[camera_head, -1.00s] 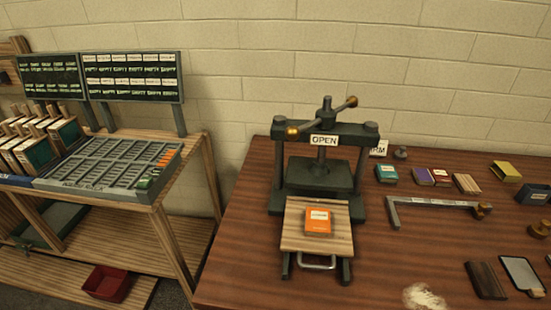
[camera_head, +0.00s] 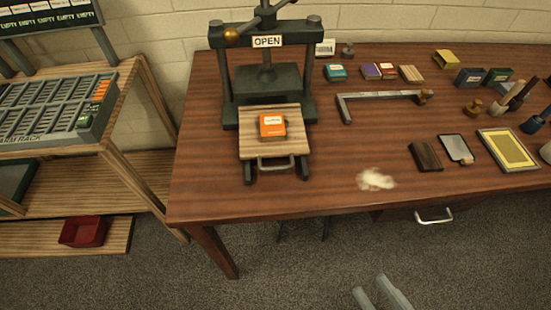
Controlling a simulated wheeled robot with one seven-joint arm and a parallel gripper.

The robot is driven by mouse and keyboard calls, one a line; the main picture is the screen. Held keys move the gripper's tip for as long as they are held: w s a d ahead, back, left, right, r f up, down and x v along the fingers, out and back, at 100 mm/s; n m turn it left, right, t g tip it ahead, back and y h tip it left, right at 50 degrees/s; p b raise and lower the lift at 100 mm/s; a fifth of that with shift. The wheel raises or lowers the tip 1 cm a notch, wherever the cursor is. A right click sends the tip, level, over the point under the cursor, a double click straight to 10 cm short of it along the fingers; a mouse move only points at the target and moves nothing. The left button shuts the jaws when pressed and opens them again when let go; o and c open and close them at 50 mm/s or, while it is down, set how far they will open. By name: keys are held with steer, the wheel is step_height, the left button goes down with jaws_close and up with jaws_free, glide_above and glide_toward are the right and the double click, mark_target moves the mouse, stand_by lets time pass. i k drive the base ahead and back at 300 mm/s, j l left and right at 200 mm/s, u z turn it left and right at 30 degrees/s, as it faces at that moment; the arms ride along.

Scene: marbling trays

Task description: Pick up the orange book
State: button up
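The orange book (camera_head: 272,126) is small, with a pale label on its cover. It lies flat on the light wooden board (camera_head: 289,146) at the front of the dark press (camera_head: 268,102), which bears an OPEN sign. The book is fully in view and nothing touches it from above. Two grey pieces of my own arm end, seemingly my gripper (camera_head: 380,294), poke in at the bottom edge, over the floor and well below the table.
The wooden table (camera_head: 330,189) has a pale powder heap (camera_head: 376,179) right of the press. A metal bracket (camera_head: 385,94), several small books and tools stand farther right and back. A slatted rack (camera_head: 50,110) and red bin (camera_head: 83,231) are left. Carpet is clear in front.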

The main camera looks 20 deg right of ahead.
mark_target(273, 129)
steer(key=i+j, duration=0.1)
steer(key=j, duration=0.2)
steer(key=i+j, duration=0.1)
steer(key=j, duration=0.25)
steer(key=i+j, duration=0.1)
steer(key=j, duration=0.2)
steer(key=j+z, duration=0.1)
steer(key=z, duration=0.3)
steer(key=j+z, duration=0.1)
steer(key=z, duration=0.35)
steer(key=j+z, duration=0.1)
steer(key=z, duration=0.3)
steer(key=j+z, duration=0.1)
steer(key=z, duration=0.3)
